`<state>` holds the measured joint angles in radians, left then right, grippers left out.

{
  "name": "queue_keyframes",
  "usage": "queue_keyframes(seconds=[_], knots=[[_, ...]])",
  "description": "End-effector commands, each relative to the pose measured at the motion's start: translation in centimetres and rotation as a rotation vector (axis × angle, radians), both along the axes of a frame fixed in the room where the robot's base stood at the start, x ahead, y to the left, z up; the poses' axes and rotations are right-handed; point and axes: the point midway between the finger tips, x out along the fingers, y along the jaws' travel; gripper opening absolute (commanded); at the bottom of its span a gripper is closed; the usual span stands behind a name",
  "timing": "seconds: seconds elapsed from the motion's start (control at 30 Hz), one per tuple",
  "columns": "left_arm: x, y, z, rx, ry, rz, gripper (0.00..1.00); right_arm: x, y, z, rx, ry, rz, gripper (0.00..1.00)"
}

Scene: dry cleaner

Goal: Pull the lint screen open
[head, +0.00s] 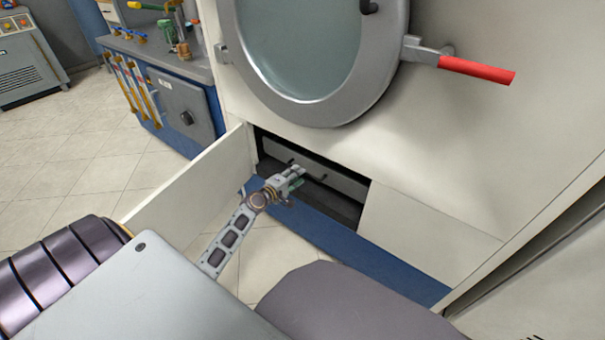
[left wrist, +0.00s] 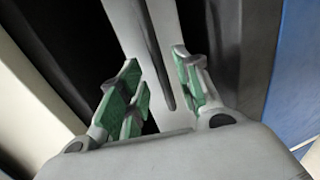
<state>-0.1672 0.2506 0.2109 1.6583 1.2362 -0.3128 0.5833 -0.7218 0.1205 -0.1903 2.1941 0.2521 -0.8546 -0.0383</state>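The lint screen (head: 346,183) is a grey drawer front inside a dark low opening under the machine's round door. Its dark bar handle (head: 321,179) is partly hidden behind my gripper. My left gripper (head: 298,178) is at the opening, in front of the handle. In the left wrist view my left gripper (left wrist: 160,88) is open, with green pads on its fingers. The dark handle (left wrist: 155,55) lies between the fingers, with gaps visible on both sides. The pale screen front (left wrist: 133,25) is behind it. My right gripper is not in view.
A cream hinged panel (head: 195,185) stands open on the left of the opening. A blue base strip (head: 340,240) runs below. The round glass door (head: 310,50) and its red-handled lever (head: 476,70) are above. A blue workbench (head: 165,90) stands at the back left.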

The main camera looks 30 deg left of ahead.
Motion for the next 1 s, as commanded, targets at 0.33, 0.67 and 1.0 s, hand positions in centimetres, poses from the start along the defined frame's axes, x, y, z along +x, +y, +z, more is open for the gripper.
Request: queue_keyframes(seconds=[0.33, 0.67, 1.0], knots=[[2.7, -0.2, -0.6, -0.001, -0.001, 0.000, 0.34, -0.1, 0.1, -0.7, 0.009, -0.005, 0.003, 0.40], [4.1, -0.3, -0.9, -0.001, 0.000, 0.000, 0.34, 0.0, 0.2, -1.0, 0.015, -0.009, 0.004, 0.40], [4.2, -0.3, -0.9, -0.001, 0.000, 0.000, 0.32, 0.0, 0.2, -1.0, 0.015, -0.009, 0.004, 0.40]])
